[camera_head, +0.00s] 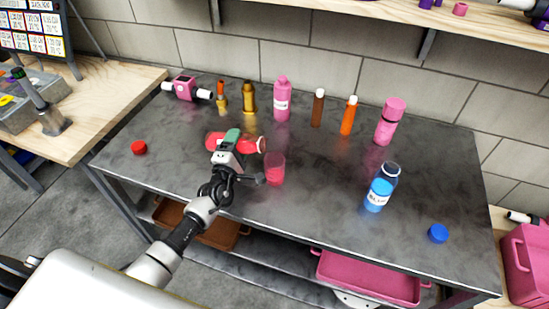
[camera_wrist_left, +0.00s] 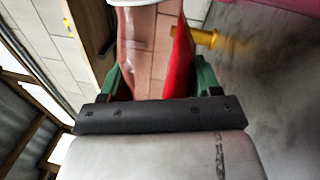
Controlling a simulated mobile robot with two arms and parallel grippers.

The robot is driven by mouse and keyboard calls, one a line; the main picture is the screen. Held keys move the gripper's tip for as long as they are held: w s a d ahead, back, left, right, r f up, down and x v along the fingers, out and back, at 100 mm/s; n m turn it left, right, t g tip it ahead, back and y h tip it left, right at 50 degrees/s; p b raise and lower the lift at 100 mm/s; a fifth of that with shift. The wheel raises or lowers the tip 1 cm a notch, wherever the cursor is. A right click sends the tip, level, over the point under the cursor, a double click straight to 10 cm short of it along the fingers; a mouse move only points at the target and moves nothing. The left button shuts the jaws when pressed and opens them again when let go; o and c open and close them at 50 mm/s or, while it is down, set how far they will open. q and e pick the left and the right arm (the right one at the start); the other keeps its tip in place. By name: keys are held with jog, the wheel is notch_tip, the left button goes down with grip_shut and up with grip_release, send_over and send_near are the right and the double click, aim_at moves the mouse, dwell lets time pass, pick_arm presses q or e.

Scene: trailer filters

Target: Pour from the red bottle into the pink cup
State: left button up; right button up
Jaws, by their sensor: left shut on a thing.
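The red bottle (camera_head: 250,145) lies on its side in the air above the table, its open-looking pale mouth end to the right. My left gripper (camera_head: 230,143) is shut around its middle. In the left wrist view the bottle (camera_wrist_left: 145,45) shows between the green fingers (camera_wrist_left: 158,85), with a red part on its right side. The pink cup (camera_head: 275,169) stands upright on the table, just right of and below the bottle's mouth in the head view. Whether liquid flows cannot be told. My right gripper is not in view.
Bottles stand along the back, including a pink one (camera_head: 282,102) and an orange one (camera_head: 348,117). The table's front middle is clear.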

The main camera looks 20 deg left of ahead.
pick_arm(q)
jog(key=shift+d+r+m+p, duration=0.15)
jog(key=shift+r+m+p, duration=0.45)
jog(key=shift+m+p, duration=0.1)
dwell(1.1)
